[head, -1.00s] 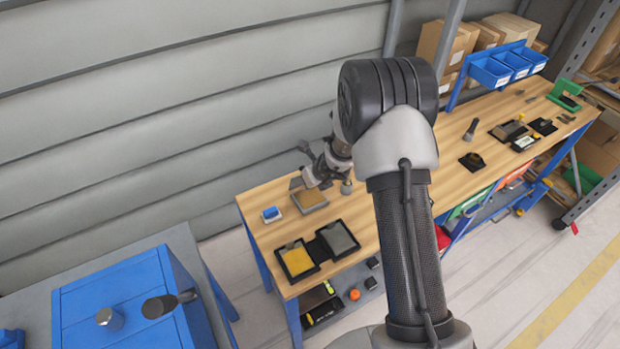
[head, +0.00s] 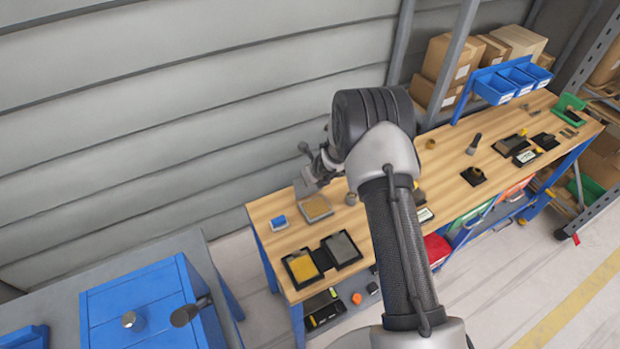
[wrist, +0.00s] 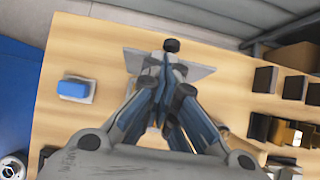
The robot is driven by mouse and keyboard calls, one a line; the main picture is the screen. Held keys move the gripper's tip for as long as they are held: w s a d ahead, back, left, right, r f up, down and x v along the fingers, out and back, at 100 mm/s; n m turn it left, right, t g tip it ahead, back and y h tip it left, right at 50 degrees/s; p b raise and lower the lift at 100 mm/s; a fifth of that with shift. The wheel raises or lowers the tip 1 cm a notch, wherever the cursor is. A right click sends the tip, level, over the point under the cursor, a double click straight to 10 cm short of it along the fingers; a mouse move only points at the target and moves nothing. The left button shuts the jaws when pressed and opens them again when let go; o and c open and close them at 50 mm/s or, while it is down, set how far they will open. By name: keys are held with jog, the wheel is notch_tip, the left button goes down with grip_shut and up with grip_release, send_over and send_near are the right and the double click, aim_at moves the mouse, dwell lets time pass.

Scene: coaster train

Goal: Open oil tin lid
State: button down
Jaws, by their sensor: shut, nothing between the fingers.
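A low square tin (head: 316,208) with a tan inside lies on the workbench below my gripper. I take it for the oil tin. A grey plate (head: 304,188), apparently its lid, stands tilted up at the tin's back left edge. The plate also shows in the wrist view (wrist: 200,72), spreading to both sides behind the fingers, with a black knob (wrist: 171,45) at its far edge. My gripper (wrist: 165,62) is shut and empty, its tips over or against the plate; touch cannot be told. In the head view my gripper (head: 318,166) is partly hidden by my arm.
A black tray with a yellow pad (head: 302,267) and a dark grey tray (head: 342,249) lie in front. The wall (head: 200,110) is close behind the bench.

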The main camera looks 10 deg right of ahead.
jog(key=shift+r, duration=0.1)
dwell(0.5)
jog(key=s+a+r+n+y+b, duration=0.15)
jog(key=s+r+n, duration=0.3)
jog(key=r, duration=0.55)
jog(key=s+a+r+n+y+b, duration=0.1)
jog(key=s+r+n+b, duration=0.3)
jog(key=r, duration=0.6)
jog(key=s+a+r+n+b, duration=0.2)
jog(key=s+n, duration=0.3)
jog(key=s, duration=0.1)
jog(key=s+a+r+n+b, duration=0.1)
jog(key=s+r+n, duration=0.25)
jog(key=s, duration=0.25)
jog(key=s+d+f+n+h+b, duration=0.1)
jog(key=s+d+f+n+b, duration=0.1)
jog(key=s+n, duration=0.3)
jog(key=s+d+f+n+g+h+b, duration=0.1)
jog(key=s+d+n+h+b, duration=0.1)
jog(key=s, duration=0.8)
jog(key=s+d+f+n+h+b, duration=0.1)
jog(key=s+d+f+n+b, duration=0.1)
jog(key=s+d+n, duration=0.3)
jog(key=s+n+b, duration=0.1)
jog(key=s+n, duration=0.2)
jog(key=shift+f+g, duration=0.3)
jog(key=shift+f, duration=0.05)
